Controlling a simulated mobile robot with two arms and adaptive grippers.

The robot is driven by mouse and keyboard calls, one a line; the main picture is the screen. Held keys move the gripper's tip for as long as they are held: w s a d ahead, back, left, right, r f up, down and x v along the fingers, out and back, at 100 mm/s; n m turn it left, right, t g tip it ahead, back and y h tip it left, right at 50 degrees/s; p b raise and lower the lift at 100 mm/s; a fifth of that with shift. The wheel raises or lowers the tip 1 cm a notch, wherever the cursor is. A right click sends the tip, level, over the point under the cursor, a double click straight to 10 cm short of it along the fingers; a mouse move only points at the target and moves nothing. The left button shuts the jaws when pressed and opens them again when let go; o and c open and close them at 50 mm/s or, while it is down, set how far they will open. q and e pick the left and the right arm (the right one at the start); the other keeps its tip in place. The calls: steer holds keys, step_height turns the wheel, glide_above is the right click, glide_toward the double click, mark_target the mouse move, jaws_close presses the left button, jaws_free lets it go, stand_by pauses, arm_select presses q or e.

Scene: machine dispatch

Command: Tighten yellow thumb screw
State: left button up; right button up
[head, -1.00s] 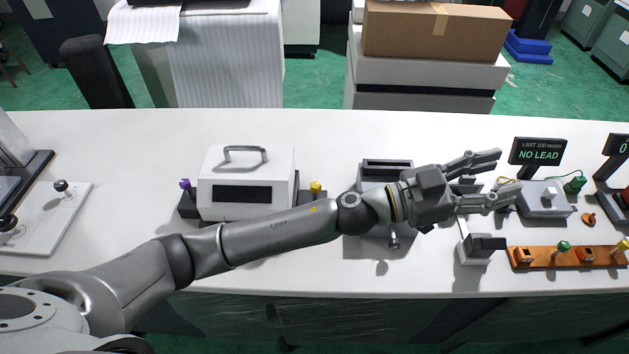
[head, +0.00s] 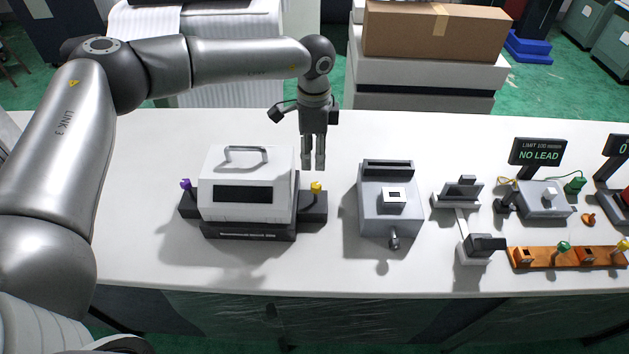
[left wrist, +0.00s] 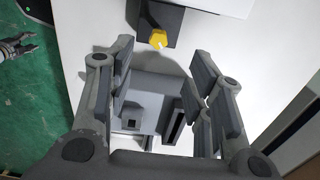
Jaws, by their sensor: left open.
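The yellow thumb screw (head: 316,187) stands on the dark block at the right end of the white machine with a handle (head: 246,185). My left gripper (head: 314,166) points down above and behind the yellow thumb screw, apart from it. In the left wrist view the left gripper (left wrist: 160,100) is open and empty. The yellow thumb screw (left wrist: 158,38) shows there at the top, beyond the fingertips. A purple thumb screw (head: 186,185) sits on the block at the machine's left end.
A grey box device (head: 372,217) with a small knob stands right of the white machine. Small black-and-white fixtures, an orange rack (head: 550,258) and a "NO LEAD" display (head: 538,152) stand farther right. The white table (head: 140,180) has free room along its back and left.

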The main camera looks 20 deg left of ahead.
mark_target(315, 185)
arm_select(q)
step_height(315, 185, down, 9)
steer(key=p, duration=0.2)
steer(key=shift+f+p, duration=0.2)
steer(key=shift+p, duration=0.2)
steer(key=shift+d+f, duration=0.1)
steer(key=shift+f, duration=0.5)
steer(key=c, duration=1)
steer(key=shift+c, duration=0.2)
